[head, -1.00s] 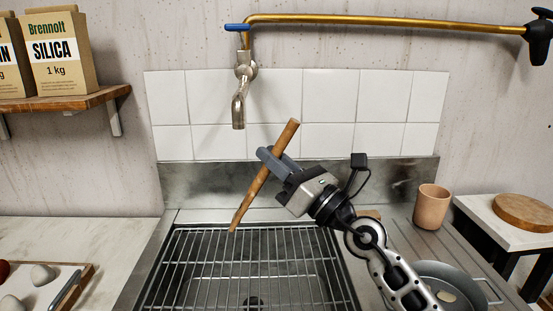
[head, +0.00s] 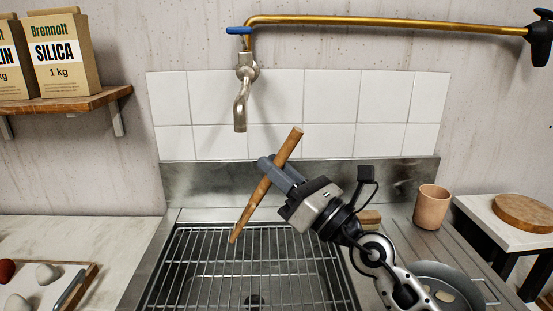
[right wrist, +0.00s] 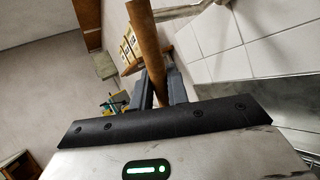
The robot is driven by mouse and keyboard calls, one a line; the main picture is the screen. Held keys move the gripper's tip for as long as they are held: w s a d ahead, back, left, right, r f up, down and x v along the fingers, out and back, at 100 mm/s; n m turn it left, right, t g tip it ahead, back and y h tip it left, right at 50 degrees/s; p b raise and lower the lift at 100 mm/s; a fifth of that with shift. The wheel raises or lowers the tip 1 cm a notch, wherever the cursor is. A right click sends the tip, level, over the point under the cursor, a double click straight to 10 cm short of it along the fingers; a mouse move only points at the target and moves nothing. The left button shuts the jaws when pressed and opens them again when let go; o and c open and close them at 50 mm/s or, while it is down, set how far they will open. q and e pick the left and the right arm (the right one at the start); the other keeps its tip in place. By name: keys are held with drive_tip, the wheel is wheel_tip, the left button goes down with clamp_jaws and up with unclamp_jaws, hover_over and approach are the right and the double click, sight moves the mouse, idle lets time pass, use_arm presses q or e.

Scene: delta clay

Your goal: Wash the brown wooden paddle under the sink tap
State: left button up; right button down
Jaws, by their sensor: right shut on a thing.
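The brown wooden paddle (head: 262,190) is tilted in the air above the sink rack, its upper end to the right and its lower end to the left. My right gripper (head: 273,170) is shut on its upper-middle part. The paddle also shows between the fingers in the right wrist view (right wrist: 147,45). The sink tap (head: 240,108) hangs from the wall above and to the left of the paddle, apart from it, with a blue lever (head: 238,30). No water shows from its spout. My left gripper is not in view.
A wire rack (head: 200,262) covers the sink (head: 320,275). A clay cup (head: 432,207) and a metal pan (head: 450,285) stand on the right drainer. A tray (head: 88,282) with several round pieces lies at left. Bags stand on a wooden shelf (head: 70,105).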

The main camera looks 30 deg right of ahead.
drive_tip(key=s+a+p, duration=0.1)
drive_tip(key=s+a, duration=0.2)
drive_tip(key=s, duration=0.3)
drive_tip(key=shift+s, duration=0.2)
idle(0.9)
